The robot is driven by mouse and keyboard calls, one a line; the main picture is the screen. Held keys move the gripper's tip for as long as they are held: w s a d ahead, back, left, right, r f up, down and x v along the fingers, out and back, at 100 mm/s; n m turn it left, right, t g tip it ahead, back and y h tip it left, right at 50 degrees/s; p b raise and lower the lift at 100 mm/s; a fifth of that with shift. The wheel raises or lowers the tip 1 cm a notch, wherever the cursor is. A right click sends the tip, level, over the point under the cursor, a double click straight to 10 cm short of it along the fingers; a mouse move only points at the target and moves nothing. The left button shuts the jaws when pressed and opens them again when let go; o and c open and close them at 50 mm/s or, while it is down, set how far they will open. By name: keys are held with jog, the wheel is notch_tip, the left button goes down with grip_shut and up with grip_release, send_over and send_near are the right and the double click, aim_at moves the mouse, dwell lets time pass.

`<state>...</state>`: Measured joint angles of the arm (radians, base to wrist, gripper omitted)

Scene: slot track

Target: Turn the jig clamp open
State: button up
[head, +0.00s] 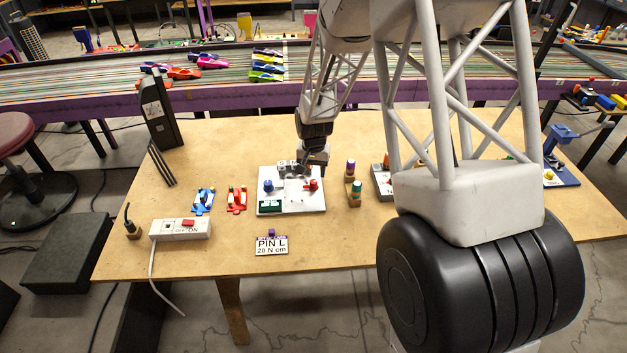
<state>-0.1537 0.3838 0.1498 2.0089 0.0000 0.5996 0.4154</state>
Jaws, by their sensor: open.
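The jig is a white plate (298,203) on the wooden table, left of centre. My gripper (314,170) points down over the right back part of the jig, just above the red part. It is open. Its fingertips are small and dark here, so I cannot tell whether they touch the red part or stand around it.
In front lies a "PIN L 20 N cm" card (271,246). Right stand coloured pegs (354,192). My arm hides much of the right side.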

aim_at(314, 181)
jog(key=shift+f, duration=2.3)
jog(key=shift+c, duration=0.4)
jog(key=c, duration=0.8)
jog(key=shift+c, duration=0.2)
